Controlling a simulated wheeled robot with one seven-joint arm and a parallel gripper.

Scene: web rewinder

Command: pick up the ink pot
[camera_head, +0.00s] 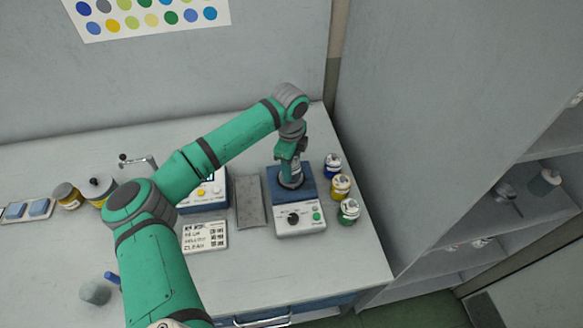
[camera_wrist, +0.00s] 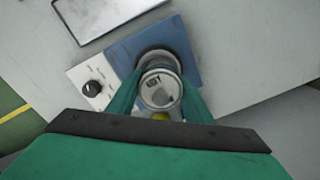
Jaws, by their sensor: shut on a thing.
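My gripper (camera_head: 290,172) points down over the blue-topped device (camera_head: 275,188) near the right end of the table. In the wrist view its two green fingers (camera_wrist: 158,92) close on the sides of an ink pot (camera_wrist: 160,90) with a round pale lid and a dark mark on it. The pot is over the device's dark round plate (camera_wrist: 153,52). I cannot tell whether its base touches the plate. In the head view the fingers mostly hide the pot.
Three pots stand right of the device: blue (camera_head: 332,165), yellow (camera_head: 341,186) and green (camera_head: 348,211). A grey tray (camera_head: 249,203) and a white label card (camera_head: 205,236) lie to its left. A tall grey cabinet (camera_head: 420,120) rises at the right. The table's front right is clear.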

